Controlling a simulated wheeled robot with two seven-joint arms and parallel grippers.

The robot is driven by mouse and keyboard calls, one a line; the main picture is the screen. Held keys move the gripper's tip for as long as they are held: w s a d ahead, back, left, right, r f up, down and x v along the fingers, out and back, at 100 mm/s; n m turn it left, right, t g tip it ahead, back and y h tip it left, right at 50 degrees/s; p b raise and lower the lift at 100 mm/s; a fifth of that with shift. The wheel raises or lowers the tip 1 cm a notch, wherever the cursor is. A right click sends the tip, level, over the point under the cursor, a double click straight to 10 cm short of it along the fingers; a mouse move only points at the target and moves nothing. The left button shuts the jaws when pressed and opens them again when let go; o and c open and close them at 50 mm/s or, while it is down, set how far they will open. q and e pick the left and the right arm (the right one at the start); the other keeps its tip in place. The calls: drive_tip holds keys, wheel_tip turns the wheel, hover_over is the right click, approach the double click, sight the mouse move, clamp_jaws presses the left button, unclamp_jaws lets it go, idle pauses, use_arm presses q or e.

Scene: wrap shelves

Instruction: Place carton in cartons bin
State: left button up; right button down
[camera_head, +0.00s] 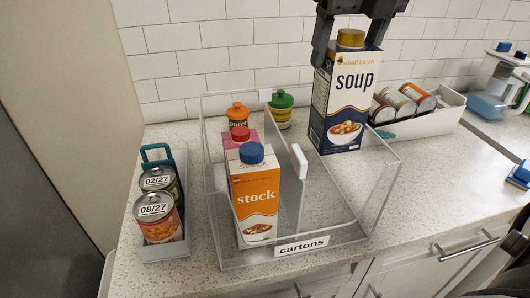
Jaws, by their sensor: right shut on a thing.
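A navy and white soup carton (343,100) with a gold cap is upright at the upper middle right. My right gripper (350,38) is shut on it near the cap, one finger on each side. The clear cartons bin (228,262) has a "cartons" label at its front and a divider down its middle. An orange stock carton (255,200) with a blue cap stands in its left compartment. The soup carton appears over the right compartment; whether its base touches anything is unclear.
Behind the stock carton are a pink carton with a red cap (240,134) and orange-capped and green-capped containers (280,108). A grey can tray (150,250) stands left. A white bin (450,110) with cans lying in it is right. The right compartment's front floor looks clear.

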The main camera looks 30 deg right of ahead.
sight(353, 92)
drive_tip(key=f, duration=0.4)
drive_tip(key=f+b, duration=0.1)
drive_tip(key=f, duration=0.3)
drive_tip(key=f+b, duration=0.1)
drive_tip(key=f, duration=0.3)
drive_tip(key=shift+s+a+f, duration=0.1)
drive_tip(key=shift+s+f, duration=0.2)
drive_tip(key=shift+f, duration=2.3)
drive_tip(key=shift+w, duration=0.1)
drive_tip(key=c, duration=0.7)
unclamp_jaws()
drive_tip(key=shift+f, duration=0.25)
drive_tip(key=o, duration=0.5)
drive_tip(key=shift+r, duration=0.1)
drive_tip(key=shift+c, duration=0.2)
drive_tip(key=shift+r, duration=0.45)
drive_tip(key=v, duration=1.1)
drive_tip(key=shift+s+r, duration=0.2)
drive_tip(key=shift+s, duration=0.1)
